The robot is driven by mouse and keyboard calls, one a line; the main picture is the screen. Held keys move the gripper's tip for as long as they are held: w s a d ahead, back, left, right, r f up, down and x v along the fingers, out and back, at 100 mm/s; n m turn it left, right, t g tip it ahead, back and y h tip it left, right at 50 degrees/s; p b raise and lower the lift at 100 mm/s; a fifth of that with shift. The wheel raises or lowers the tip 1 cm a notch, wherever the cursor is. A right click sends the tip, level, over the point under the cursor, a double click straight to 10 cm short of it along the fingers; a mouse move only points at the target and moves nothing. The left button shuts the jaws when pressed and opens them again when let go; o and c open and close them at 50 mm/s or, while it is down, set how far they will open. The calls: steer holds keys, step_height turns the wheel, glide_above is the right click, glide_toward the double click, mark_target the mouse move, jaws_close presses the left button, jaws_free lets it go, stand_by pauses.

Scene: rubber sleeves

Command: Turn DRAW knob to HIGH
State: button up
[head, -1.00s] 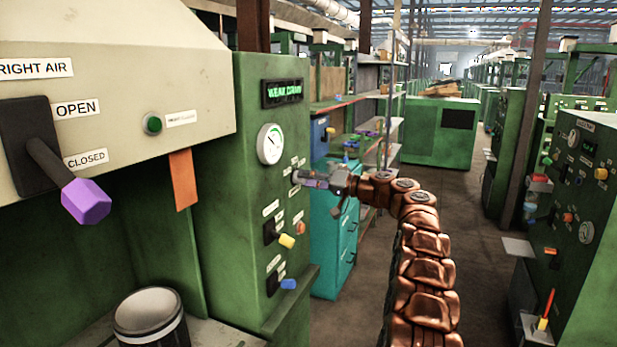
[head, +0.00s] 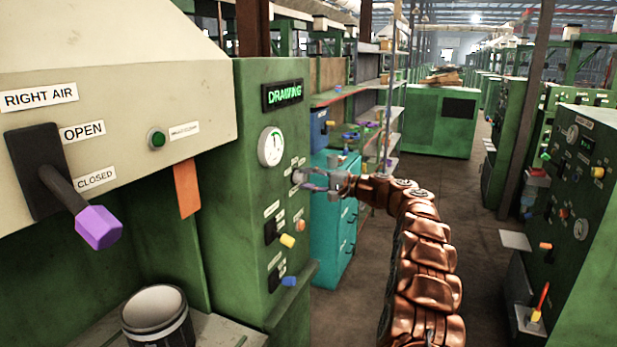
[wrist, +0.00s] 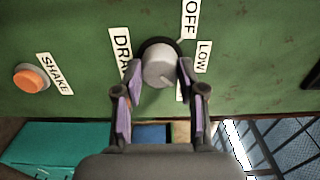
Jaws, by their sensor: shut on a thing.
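The grey DRAW knob (wrist: 158,66) sits on the green machine panel. My gripper (wrist: 157,78) is shut on it, with one purple-padded finger on each side. OFF (wrist: 190,18) and LOW (wrist: 203,57) labels show by the knob; the DRAW label (wrist: 122,52) is partly covered by a finger. Another label beside the right finger is mostly hidden, and I cannot read which mark the knob points to. In the head view my gripper (head: 310,179) reaches the panel below the round gauge (head: 271,146). The display (head: 283,94) reads DRAWING in green.
An orange SHAKE button (wrist: 32,77) is left of the knob in the wrist view. A yellow-handled switch (head: 288,241) and a blue-handled one (head: 289,281) are below. The purple lever (head: 98,227) is far left. A teal cabinet (head: 333,235) stands behind my gripper.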

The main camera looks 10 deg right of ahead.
stand_by(0.3)
steer(key=o, duration=1.1)
steer(key=shift+o, duration=0.2)
steer(key=v, duration=1.2)
